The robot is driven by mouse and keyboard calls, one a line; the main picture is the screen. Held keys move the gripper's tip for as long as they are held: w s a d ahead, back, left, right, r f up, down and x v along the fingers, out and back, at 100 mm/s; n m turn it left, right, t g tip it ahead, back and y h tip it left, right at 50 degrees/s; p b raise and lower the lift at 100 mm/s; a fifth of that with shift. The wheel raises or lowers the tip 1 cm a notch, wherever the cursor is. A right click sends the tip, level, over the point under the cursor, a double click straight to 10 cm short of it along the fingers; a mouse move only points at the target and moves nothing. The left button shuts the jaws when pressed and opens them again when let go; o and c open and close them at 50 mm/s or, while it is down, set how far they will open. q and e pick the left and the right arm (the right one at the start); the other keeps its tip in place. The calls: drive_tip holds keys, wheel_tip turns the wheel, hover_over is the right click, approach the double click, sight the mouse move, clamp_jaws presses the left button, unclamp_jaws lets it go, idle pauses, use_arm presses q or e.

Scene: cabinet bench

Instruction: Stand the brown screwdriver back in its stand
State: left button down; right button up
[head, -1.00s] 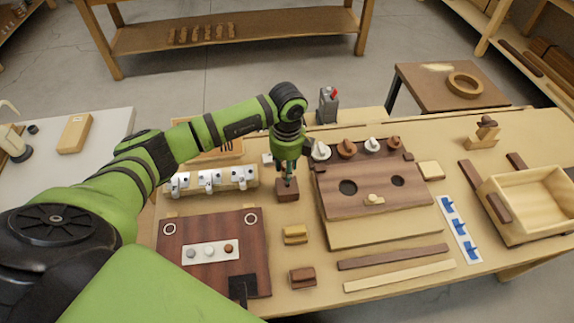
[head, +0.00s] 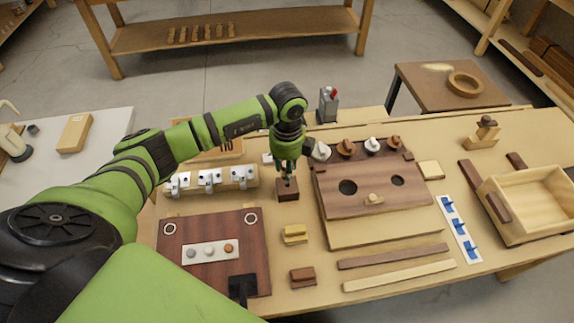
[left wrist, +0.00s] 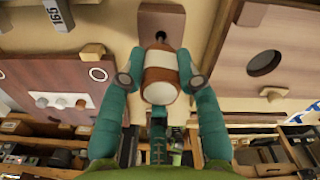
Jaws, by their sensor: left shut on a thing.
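The brown screwdriver (left wrist: 160,72) has a brown handle with a pale end and a dark shaft, seen nearly end-on in the left wrist view. My left gripper (left wrist: 160,81) is shut on its handle, a teal finger on each side. The stand is a small dark brown block (head: 288,190) on the bench, directly below my left gripper (head: 288,168) in the head view. The block also shows in the left wrist view (left wrist: 163,17), with the shaft tip over or at its top. I cannot tell whether the tip is in the hole. My right gripper is out of view.
The brown board with knobs and round holes (head: 365,190) stands close to the right of the stand. A rack with white hooks (head: 209,180) is to the left. A yellow block (head: 295,234) and a brown block (head: 302,277) lie nearer the front.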

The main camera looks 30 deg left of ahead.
use_arm(q)
drive_tip(key=shift+f+b, duration=0.3)
drive_tip(key=shift+f, duration=0.1)
idle(0.3)
drive_tip(key=shift+f+b, duration=1.2)
drive_tip(key=shift+f, duration=0.35)
idle(1.0)
drive_tip(key=shift+c, duration=1.9)
unclamp_jaws()
drive_tip(key=shift+r+p, duration=3.05)
drive_tip(key=shift+r, duration=0.75)
